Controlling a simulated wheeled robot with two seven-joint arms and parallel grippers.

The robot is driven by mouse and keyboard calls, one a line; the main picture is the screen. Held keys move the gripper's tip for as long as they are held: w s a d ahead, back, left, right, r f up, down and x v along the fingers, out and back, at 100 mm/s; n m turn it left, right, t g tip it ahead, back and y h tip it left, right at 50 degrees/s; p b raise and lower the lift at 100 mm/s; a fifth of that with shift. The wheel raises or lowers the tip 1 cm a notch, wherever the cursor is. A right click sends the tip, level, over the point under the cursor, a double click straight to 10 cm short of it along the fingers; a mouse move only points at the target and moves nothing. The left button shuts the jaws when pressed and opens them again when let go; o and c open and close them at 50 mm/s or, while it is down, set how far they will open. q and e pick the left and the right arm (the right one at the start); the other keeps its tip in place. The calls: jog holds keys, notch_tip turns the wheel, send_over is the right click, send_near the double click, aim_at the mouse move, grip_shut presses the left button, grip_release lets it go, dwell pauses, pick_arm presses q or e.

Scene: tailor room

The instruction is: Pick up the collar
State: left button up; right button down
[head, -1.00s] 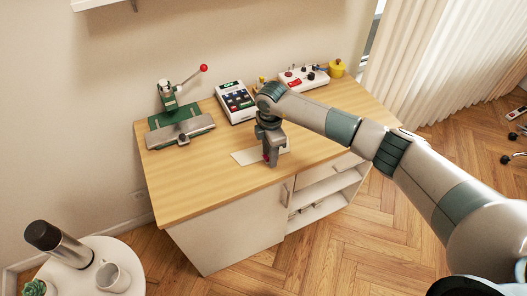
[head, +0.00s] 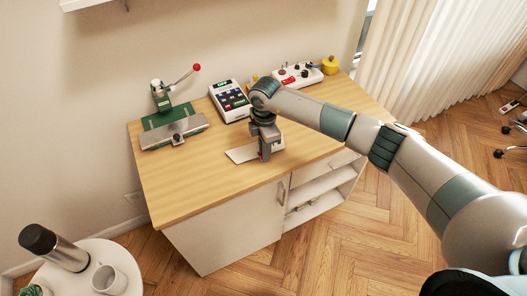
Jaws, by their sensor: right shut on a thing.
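A flat, pale cream piece, which I take to be the collar (head: 239,154), is at the front middle of the wooden table (head: 200,185). My right gripper (head: 265,157) points down over it and is shut on it. The gripper hides the middle of the piece, and parts of it show on both sides. It looks level and at or very near the tabletop; I cannot tell whether it is clear of the wood. My left gripper is not in view.
A green press with a red-knobbed lever (head: 172,125), a white keypad device (head: 230,101), a white control box (head: 298,75) and a yellow pot (head: 330,65) stand along the back. The table's front left is clear. A round side table holds a flask (head: 55,247) and mug (head: 109,279).

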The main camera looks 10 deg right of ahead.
jog(key=shift+r, duration=0.35)
notch_tip(320, 180, up, 2)
jog(key=shift+r+b, duration=0.2)
jog(key=shift+b, duration=0.65)
jog(key=s+d+r+b, duration=0.3)
jog(key=s+d+r, duration=0.4)
jog(key=d, duration=0.1)
jog(key=shift+s+d+r, duration=0.15)
jog(key=shift+s+d, duration=0.25)
